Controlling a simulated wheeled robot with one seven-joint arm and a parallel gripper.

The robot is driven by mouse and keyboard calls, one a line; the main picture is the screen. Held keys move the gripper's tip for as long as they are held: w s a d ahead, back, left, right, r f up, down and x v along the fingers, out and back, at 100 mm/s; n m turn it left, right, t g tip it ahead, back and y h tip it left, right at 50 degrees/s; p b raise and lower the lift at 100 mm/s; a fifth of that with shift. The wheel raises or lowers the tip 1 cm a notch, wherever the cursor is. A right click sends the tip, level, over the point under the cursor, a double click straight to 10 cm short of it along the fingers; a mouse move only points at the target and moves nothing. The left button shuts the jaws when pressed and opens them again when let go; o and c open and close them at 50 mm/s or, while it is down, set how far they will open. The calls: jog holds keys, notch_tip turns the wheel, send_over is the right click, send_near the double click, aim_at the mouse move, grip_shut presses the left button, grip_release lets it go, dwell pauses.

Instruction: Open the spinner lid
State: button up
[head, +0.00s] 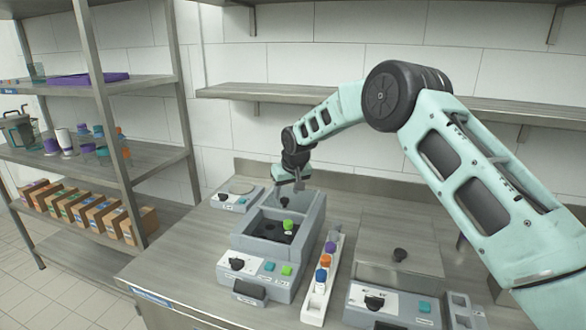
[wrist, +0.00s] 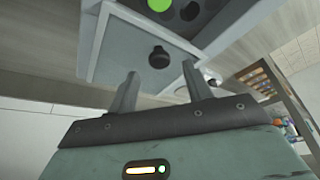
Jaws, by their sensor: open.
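The spinner (head: 240,247) is the grey box in the middle of the counter. Its well is uncovered and shows a dark rotor with a green-capped item (head: 288,225) in it. The lid, a flat grey panel with a black knob (head: 284,201), is at the back of the spinner, behind the well. In the wrist view the lid (wrist: 120,50) and its knob (wrist: 158,56) show close to the fingertips. My gripper (head: 297,186) is open above the back of the spinner. In the wrist view its fingers (wrist: 160,76) are apart with nothing between them, and the knob appears just beyond them.
A narrow rack (head: 318,290) with several coloured caps stands right of the spinner. Another device (head: 385,310) with a knobbed panel is further right. A small device (head: 235,198) sits at the back left. Shelving (head: 100,90) stands left; a wall shelf (head: 260,90) runs behind.

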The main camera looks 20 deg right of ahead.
jog(key=b+v, duration=0.3)
jog(key=v, duration=1.1)
jog(key=shift+s, duration=0.15)
